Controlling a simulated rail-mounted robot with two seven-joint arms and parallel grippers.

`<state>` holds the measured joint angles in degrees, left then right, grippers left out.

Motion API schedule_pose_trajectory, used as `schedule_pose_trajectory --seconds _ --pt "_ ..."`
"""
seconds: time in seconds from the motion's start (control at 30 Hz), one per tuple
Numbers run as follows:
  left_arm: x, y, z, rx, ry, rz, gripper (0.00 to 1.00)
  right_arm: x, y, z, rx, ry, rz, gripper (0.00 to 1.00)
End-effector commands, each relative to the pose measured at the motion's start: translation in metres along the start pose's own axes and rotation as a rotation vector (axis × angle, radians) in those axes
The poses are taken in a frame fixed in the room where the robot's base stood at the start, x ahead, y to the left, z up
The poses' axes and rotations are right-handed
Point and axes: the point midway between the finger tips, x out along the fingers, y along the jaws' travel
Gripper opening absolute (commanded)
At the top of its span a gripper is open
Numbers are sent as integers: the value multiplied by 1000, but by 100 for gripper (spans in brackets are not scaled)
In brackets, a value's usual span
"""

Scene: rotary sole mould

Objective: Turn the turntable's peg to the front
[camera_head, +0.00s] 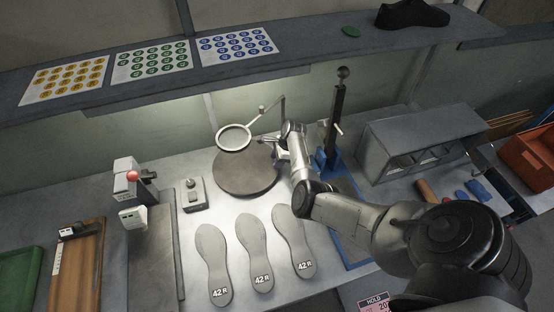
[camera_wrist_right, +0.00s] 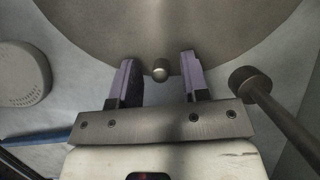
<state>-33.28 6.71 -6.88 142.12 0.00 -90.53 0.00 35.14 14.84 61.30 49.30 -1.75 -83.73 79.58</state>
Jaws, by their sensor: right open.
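The turntable (camera_head: 240,176) is a round dark grey disc on the bench, beneath a ring magnifier. In the right wrist view its disc (camera_wrist_right: 160,25) fills the top. The peg (camera_wrist_right: 160,70) is a small round-topped metal post near the disc's rim. My right gripper (camera_wrist_right: 159,73) is open, with one finger on each side of the peg and a gap on both sides. In the head view the right gripper (camera_head: 279,152) is at the disc's right edge, and the peg is not distinguishable there. My left gripper is not in view.
A ring magnifier (camera_head: 234,138) stands over the disc's back. A blue-based press (camera_head: 337,120) stands right of my gripper. Several grey soles (camera_head: 254,250) marked 42 R lie in front. A small switch box (camera_head: 192,194) is left of the disc.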

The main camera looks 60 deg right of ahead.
Motion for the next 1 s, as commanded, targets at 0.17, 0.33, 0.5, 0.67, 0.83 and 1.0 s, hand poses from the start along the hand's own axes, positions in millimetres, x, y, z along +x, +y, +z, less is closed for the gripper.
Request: schedule_pose_trajectory --seconds 0.17,0.33,0.5,0.67,0.83,1.0 --pt "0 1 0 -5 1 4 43 0 0 0 0 0 0 35" --pt "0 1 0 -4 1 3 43 0 0 0 0 0 0 19" --pt "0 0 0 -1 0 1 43 0 0 0 0 0 0 3" --pt "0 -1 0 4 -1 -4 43 0 0 0 0 0 0 0" --pt "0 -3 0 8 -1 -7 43 0 0 0 0 0 0 0" --pt "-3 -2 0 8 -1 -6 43 1 2 6 2 -1 -1 0"
